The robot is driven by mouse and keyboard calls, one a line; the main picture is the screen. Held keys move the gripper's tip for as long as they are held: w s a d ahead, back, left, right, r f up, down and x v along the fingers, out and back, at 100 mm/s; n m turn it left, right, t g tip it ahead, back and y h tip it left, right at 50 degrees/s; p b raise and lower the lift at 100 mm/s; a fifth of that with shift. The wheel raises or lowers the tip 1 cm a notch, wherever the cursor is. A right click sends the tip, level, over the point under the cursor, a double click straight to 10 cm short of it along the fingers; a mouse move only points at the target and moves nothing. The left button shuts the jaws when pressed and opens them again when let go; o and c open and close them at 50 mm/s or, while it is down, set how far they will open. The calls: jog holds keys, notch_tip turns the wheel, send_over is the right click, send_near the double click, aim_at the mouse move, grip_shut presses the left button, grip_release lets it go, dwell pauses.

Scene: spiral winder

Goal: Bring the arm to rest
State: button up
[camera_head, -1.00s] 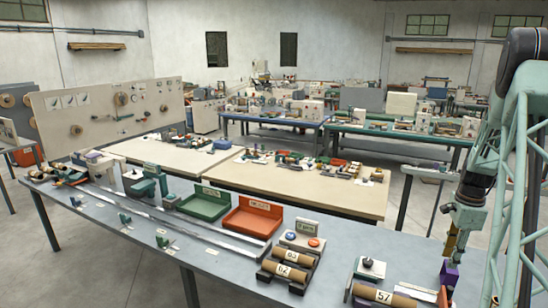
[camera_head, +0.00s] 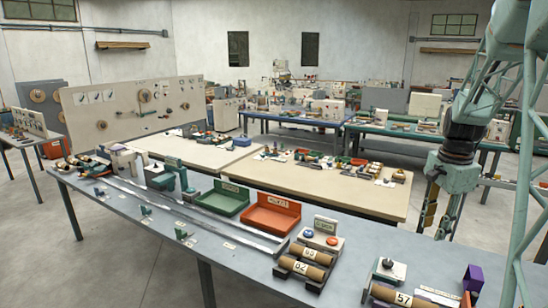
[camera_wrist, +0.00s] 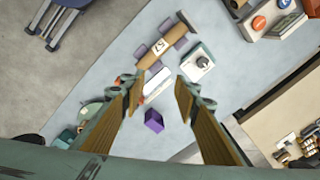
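My gripper (camera_wrist: 158,106) is open and empty in the wrist view, its two wood-coloured finger pads wide apart above the grey bench. In the head view my gripper (camera_head: 436,212) hangs at the right, above the bench's far edge. A brown tube marked 57 (camera_head: 398,296) lies at the bench's front right; it also shows in the wrist view (camera_wrist: 166,42) beyond the fingertips. A purple block (camera_head: 473,278) stands near that tube, and in the wrist view it (camera_wrist: 154,121) shows between the fingers. Nothing touches the fingers.
The grey bench (camera_head: 250,262) carries two tubes marked 62 and 63 (camera_head: 300,266), a button box (camera_head: 322,238), an orange-red bin (camera_head: 272,214), a green bin (camera_head: 222,198) and a long metal rail. A beige-topped table (camera_head: 320,190) stands behind it.

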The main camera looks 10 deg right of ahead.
jog(key=s+a+r+n+b, duration=0.1)
jog(key=s+a+r+n, duration=0.25)
jog(key=a, duration=0.55)
jog(key=s+a+r+n+t+b, duration=0.15)
jog(key=a+r, duration=0.25)
jog(key=a, duration=0.5)
jog(key=s+a+r+n+b, duration=0.1)
jog(key=s+a+r+n, duration=0.3)
jog(key=a, duration=0.5)
jog(key=s+a+f+n+b, duration=0.1)
jog(key=s+a+n+b, duration=0.1)
jog(key=s+a+n, duration=0.3)
jog(key=s+a+n+t+b, duration=0.1)
jog(key=s+a+n, duration=0.3)
jog(key=s+a, duration=0.8)
jog(key=s, duration=0.5)
jog(key=shift+s+a+f+n+y+b, duration=0.3)
jog(key=shift+s+f+n+y+b, duration=0.05)
jog(key=shift+s+f+n+y, duration=0.05)
jog(key=shift+f+t, duration=0.1)
jog(key=shift+t, duration=0.15)
